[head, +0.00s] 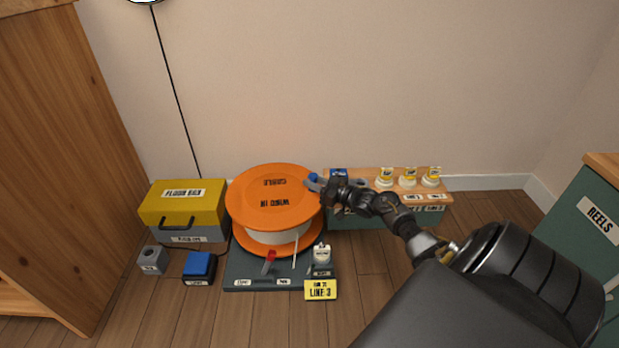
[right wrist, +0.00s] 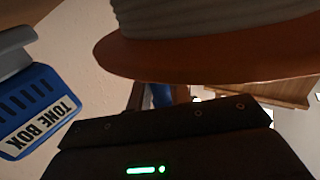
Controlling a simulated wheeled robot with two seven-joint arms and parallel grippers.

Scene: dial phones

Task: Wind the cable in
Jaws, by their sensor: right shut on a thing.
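A large orange cable reel (head: 272,193) lies flat on a dark base plate (head: 240,270), its top marked with upside-down wording that reads "wind in". A pale wound band shows around its hub; the right wrist view shows it as ridged winding above the orange flange (right wrist: 200,60). My right gripper (head: 319,184) is at the reel's right rim, shut on a blue knob (head: 312,178). In the right wrist view, a blue piece (right wrist: 161,95) shows under the flange, largely hidden. My left gripper is not in view.
Left of the reel are a yellow-lidded box (head: 182,203), a grey block (head: 152,260) and a blue box (head: 199,265). A red lever (head: 269,261) and yellow "Line 3" tag (head: 320,290) are in front. A wooden-topped bench (head: 360,190) stands behind my right arm.

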